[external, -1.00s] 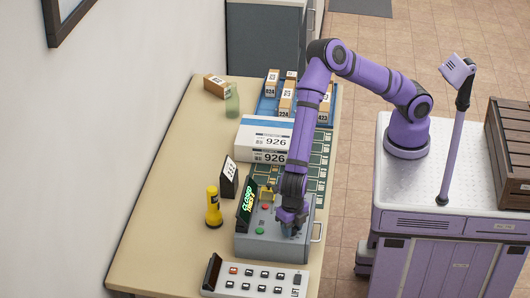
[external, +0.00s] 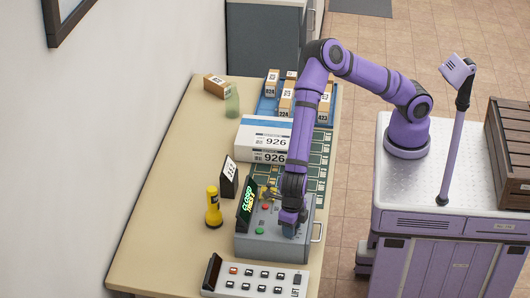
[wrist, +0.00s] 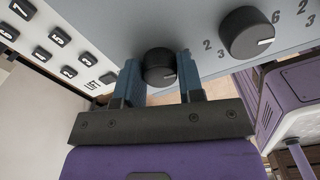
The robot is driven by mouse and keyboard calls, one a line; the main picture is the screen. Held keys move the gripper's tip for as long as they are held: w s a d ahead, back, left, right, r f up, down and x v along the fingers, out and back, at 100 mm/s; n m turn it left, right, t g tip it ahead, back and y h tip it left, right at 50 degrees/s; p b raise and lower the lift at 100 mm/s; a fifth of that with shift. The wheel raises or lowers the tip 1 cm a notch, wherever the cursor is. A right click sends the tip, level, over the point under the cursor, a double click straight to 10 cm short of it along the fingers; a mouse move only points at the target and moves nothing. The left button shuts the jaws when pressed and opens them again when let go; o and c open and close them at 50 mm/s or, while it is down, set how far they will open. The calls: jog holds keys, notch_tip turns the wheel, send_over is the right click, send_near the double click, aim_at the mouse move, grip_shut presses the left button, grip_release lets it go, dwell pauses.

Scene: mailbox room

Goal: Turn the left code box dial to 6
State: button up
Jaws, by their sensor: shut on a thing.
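The grey code box (external: 262,245) sits on the table with a tilted display (external: 248,204) reading CLOSED in green above a yellow line. My gripper (external: 289,232) is over the box's right part. In the wrist view my gripper (wrist: 160,80) is shut on a black dial (wrist: 158,60), one blue-grey finger on each side. This is the left of two dials in that picture. Its pointer mark and numbers cannot be read. The other dial (wrist: 246,33) stands free at the right, its white mark pointing right, with 2, 3 and 6 printed around it.
A keypad panel marked LIFT (external: 255,279) lies just in front of the box. A yellow flashlight (external: 213,208) and a black-framed card (external: 229,178) stand to its left.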

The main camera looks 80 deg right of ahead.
jog(key=o, duration=0.9)
notch_tip(320, 180, up, 11)
jog(key=shift+f, duration=0.1)
dwell(0.4)
